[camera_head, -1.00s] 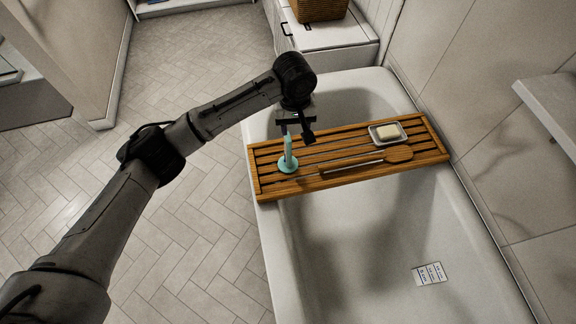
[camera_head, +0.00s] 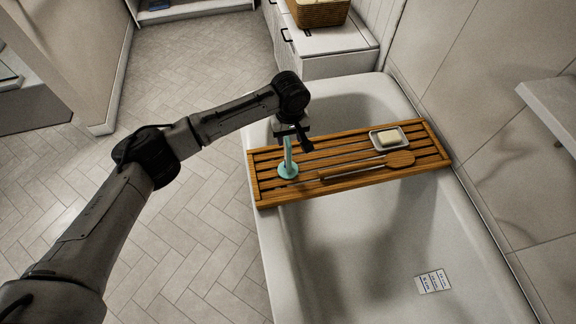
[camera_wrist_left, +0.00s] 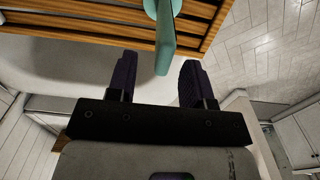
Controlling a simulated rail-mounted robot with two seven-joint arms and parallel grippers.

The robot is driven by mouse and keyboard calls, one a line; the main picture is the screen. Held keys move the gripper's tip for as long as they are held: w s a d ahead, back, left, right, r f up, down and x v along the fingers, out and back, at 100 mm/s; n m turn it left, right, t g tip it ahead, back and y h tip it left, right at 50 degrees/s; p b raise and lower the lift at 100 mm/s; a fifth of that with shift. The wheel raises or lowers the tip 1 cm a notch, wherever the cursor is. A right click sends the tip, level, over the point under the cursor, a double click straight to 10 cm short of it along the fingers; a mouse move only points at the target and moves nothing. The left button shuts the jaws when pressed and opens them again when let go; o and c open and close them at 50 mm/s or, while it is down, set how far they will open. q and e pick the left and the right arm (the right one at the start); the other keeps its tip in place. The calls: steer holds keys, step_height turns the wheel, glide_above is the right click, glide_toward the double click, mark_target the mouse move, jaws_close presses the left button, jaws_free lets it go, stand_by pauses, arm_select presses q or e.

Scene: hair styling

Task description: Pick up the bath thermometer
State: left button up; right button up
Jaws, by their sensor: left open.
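The bath thermometer is a slim teal stick (camera_head: 288,158) standing upright on a round teal base. It is near the left end of the wooden bath tray (camera_head: 262,201). My left gripper (camera_head: 291,140) is open and points down at the thermometer's upper end. In the left wrist view, the thermometer (camera_wrist_left: 166,42) reaches in from the top, and its near end lies between the two spread fingers of the left gripper (camera_wrist_left: 159,76), with a gap on each side. I see no grip on it. My right gripper is not in view.
A long-handled wooden brush (camera_head: 398,159) lies on the tray to the right of the thermometer. A white dish (camera_head: 374,141) with a soap bar (camera_head: 388,139) sits behind the brush. The tray spans the white bathtub (camera_head: 262,255). Tiled floor lies open to the left.

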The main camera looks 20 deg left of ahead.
mark_target(288, 157)
arm_select(q)
steer(key=shift+s+a+f, duration=0.15)
steer(key=shift+f, duration=2.4)
jaws_close()
